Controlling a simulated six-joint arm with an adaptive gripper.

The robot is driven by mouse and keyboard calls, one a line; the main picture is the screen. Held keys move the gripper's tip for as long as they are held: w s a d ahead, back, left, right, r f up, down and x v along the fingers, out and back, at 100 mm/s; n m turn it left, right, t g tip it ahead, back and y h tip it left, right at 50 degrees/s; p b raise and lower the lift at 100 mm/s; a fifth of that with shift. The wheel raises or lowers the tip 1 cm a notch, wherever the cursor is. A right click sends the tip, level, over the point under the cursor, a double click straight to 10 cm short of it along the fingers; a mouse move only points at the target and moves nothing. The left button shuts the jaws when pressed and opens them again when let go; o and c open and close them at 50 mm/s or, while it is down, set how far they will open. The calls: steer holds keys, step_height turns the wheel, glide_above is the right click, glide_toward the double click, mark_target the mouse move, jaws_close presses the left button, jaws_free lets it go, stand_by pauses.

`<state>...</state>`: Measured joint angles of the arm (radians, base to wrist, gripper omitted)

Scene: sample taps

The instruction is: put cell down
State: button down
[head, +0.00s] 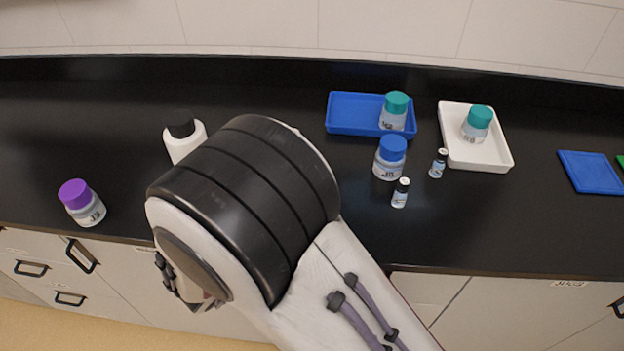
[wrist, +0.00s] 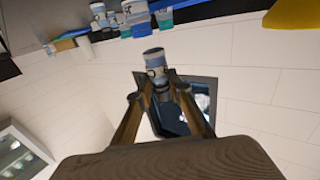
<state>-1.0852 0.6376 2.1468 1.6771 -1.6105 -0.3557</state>
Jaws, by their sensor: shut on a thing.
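In the wrist view, my gripper (wrist: 160,92) is shut on a small cylindrical cell (wrist: 155,62), pale blue-grey with a darker blue end. The cell sticks out past the fingertips, and the wall is behind it in that view. I see nothing under it that it rests on. In the head view, my large white and black arm link covers the middle front of the bench.
A blue tray (head: 350,112) and white tray (head: 480,158) each hold a teal-capped jar. A blue mat (head: 590,173) lies right.

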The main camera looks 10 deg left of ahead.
steer(key=shift+a, duration=0.1)
stand_by(0.6)
steer(key=shift+w+a+r+n+t+y, duration=0.85)
steer(key=shift+w+a+n+t+y, duration=0.55)
steer(key=shift+w+a+n+y, duration=3.5)
steer(key=w+d+m, duration=0.1)
steer(key=w+d, duration=0.2)
steer(key=d, duration=1.3)
steer(key=w+d+m, duration=0.2)
steer(key=w+d, duration=0.2)
steer(key=d, duration=1.2)
steer(key=shift+f, duration=0.35)
